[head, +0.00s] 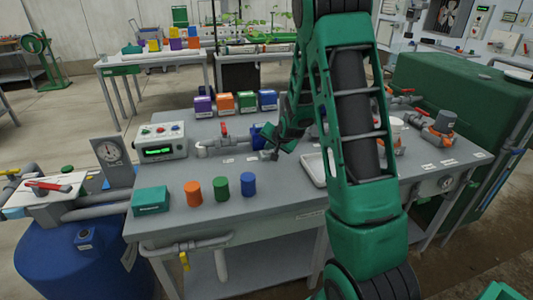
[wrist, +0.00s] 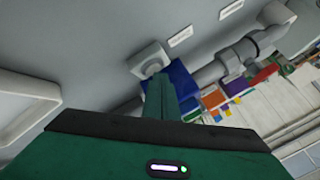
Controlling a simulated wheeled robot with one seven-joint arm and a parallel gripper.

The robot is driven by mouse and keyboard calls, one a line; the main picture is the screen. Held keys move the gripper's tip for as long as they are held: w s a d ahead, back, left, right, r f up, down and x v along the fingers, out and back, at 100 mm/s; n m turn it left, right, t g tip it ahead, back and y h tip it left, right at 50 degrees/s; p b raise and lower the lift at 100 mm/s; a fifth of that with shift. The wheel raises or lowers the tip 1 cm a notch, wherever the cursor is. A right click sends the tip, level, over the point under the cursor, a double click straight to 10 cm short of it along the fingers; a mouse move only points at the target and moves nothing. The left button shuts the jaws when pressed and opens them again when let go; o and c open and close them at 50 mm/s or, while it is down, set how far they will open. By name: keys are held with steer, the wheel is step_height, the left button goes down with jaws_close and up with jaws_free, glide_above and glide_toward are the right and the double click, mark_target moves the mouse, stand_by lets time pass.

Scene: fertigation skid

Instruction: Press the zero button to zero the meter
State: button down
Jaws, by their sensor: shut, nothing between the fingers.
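The meter (head: 160,140) is a pale box with a lit green display on the left back part of the grey bench. Small coloured buttons (head: 161,129) sit on its upper face; their labels are too small to read, so I cannot tell which is the zero button. My gripper (head: 270,154) is shut and empty over the middle of the bench, to the right of the meter and well apart from it. In the wrist view my shut fingers (wrist: 160,95) point towards the bench top, near a small pale fitting (wrist: 149,60). The meter is not recognisable there.
A grey pipe with a red-handled valve (head: 224,131) lies between the meter and my gripper. Coloured boxes (head: 246,101) line the back edge. Orange, green and blue cylinders (head: 220,188) stand at the front left. A white tray (head: 314,168) is right of my gripper.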

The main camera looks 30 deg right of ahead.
mark_target(269, 153)
steer(key=shift+r, duration=0.65)
steer(key=shift+r, duration=2.5)
steer(key=s+a+r+n+g, duration=0.1)
steer(key=s+a+r+g, duration=0.1)
steer(key=s, duration=1.3)
steer(key=s+a+r+n+g+y, duration=0.1)
steer(key=s+a+r+n+g, duration=0.1)
steer(key=s, duration=1.3)
steer(key=s+a+r+n+g, duration=0.1)
steer(key=s+g, duration=0.4)
steer(key=s, duration=1)
steer(key=a+r, duration=0.1)
steer(key=a, duration=0.1)
steer(key=shift+s+a+r+n+y, duration=0.15)
steer(key=shift+a+r+n+y, duration=0.15)
steer(key=shift+a+r+y, duration=0.1)
